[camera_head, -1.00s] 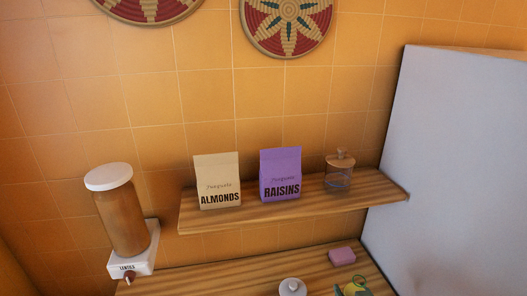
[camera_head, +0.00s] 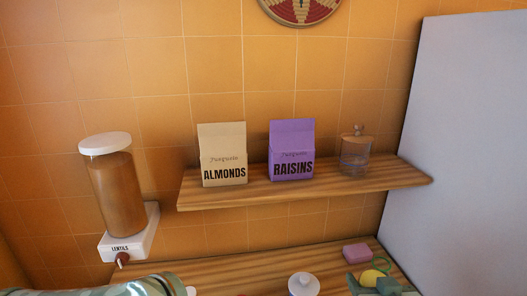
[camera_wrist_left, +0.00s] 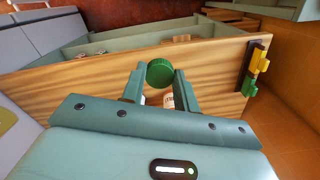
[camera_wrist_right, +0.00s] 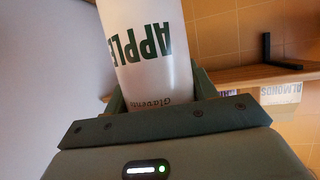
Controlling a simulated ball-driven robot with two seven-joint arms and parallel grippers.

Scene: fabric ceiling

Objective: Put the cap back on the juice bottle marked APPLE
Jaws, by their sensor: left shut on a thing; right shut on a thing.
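A round green cap (camera_wrist_left: 160,72) is between the fingertips of my left gripper (camera_wrist_left: 158,80) in the left wrist view. My left gripper is shut on it. My right gripper (camera_wrist_right: 160,92) is shut on the body of a white bottle (camera_wrist_right: 150,75) with dark green lettering APPLE, upside down in the right wrist view. The bottle's far end is cut off by the picture's top edge, and its mouth is not visible. I cannot make out the bottle or the green cap in the head view.
A wooden shelf (camera_head: 330,192) holds an almonds bag (camera_head: 223,165), a raisins bag (camera_head: 292,158) and a glass jar (camera_head: 355,160). A lentils dispenser (camera_head: 115,195) hangs left. A pink block (camera_head: 357,252) and white lid (camera_head: 303,284) are on the wooden counter (camera_head: 250,268) below.

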